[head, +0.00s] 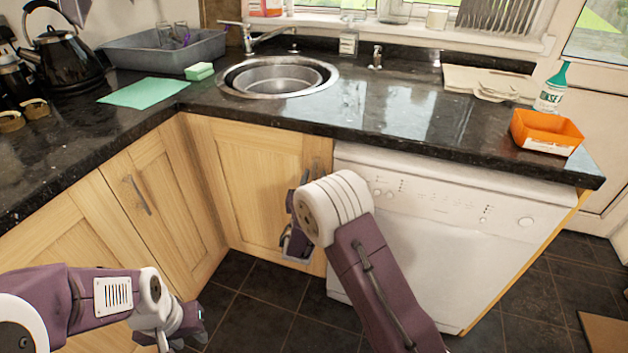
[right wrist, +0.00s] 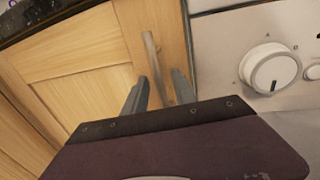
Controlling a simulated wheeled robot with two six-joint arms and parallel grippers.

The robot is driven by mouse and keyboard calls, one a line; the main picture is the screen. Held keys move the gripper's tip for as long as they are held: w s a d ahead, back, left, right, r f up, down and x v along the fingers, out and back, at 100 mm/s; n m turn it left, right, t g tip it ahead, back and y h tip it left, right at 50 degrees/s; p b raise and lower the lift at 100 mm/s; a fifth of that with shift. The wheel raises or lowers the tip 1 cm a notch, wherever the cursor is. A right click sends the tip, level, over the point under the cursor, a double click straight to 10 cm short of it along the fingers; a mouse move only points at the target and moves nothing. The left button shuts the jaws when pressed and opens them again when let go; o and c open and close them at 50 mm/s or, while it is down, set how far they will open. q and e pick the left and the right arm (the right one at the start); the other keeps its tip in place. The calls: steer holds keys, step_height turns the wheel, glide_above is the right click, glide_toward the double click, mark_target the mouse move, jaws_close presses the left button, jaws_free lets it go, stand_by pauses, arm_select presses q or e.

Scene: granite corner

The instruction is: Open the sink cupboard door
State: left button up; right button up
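The sink cupboard door (head: 245,190) is a light wood panel under the sink, and it looks closed. Its upright metal bar handle (right wrist: 153,62) is near the door's right edge. My right gripper (right wrist: 160,92) is open, with one finger on each side of the handle's lower part in the right wrist view. Whether a finger touches the handle I cannot tell. In the head view my right arm partly hides the handle and the door's right edge. My left gripper (head: 185,325) is low at the left, away from this door; its finger opening is unclear.
A white dishwasher (head: 440,240) stands directly right of the door, its dial (right wrist: 268,68) close to my right gripper. Another wooden cupboard (head: 165,195) adjoins at the left. The dark granite worktop (head: 390,115) overhangs above. Dark floor tiles (head: 255,310) lie clear in front.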

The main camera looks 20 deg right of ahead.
jaws_close()
stand_by(1.5)
